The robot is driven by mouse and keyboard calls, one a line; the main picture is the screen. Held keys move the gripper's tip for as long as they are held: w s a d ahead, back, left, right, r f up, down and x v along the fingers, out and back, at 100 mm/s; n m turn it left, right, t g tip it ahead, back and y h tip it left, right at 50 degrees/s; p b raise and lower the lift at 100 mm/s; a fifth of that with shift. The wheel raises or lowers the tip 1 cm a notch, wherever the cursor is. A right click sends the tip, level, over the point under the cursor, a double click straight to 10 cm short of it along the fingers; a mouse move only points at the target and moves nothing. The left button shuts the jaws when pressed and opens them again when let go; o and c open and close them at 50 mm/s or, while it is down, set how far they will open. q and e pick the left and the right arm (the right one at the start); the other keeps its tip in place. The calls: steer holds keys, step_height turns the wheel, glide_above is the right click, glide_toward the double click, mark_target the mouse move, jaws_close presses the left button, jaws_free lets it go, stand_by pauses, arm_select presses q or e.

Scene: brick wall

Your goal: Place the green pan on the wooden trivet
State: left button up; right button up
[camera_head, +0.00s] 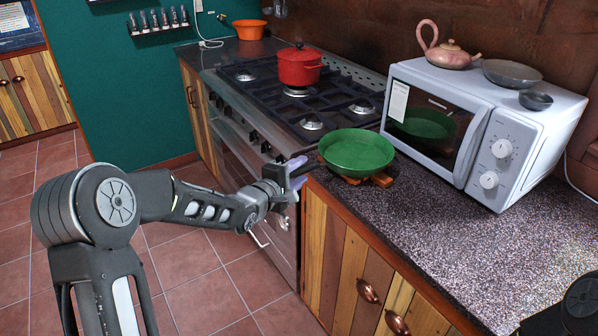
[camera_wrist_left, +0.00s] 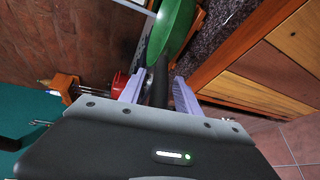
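The green pan (camera_head: 357,150) rests on the wooden trivet (camera_head: 381,180) on the counter beside the stove; the trivet is mostly hidden under the pan. The pan's dark handle points left towards my left gripper (camera_head: 292,178). In the left wrist view, the green pan (camera_wrist_left: 172,28) is at the top and its black handle (camera_wrist_left: 157,82) lies between the two fingers of my left gripper (camera_wrist_left: 158,92). The fingers stand apart, with what look like narrow gaps beside the handle. My right gripper is not in view.
A white microwave (camera_head: 480,125) stands right of the pan, with a teapot (camera_head: 449,55) and bowls on top. The stove (camera_head: 300,95) with a red pot (camera_head: 299,67) is behind left. The counter front right (camera_head: 470,235) is clear.

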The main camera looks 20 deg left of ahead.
arm_select(q)
steer(key=shift+r, duration=0.2)
steer(key=shift+s+a, duration=0.1)
steer(key=shift+s, duration=0.15)
steer(key=v, duration=1.1)
steer(key=shift+s+b, duration=0.25)
steer(key=shift+b, duration=0.05)
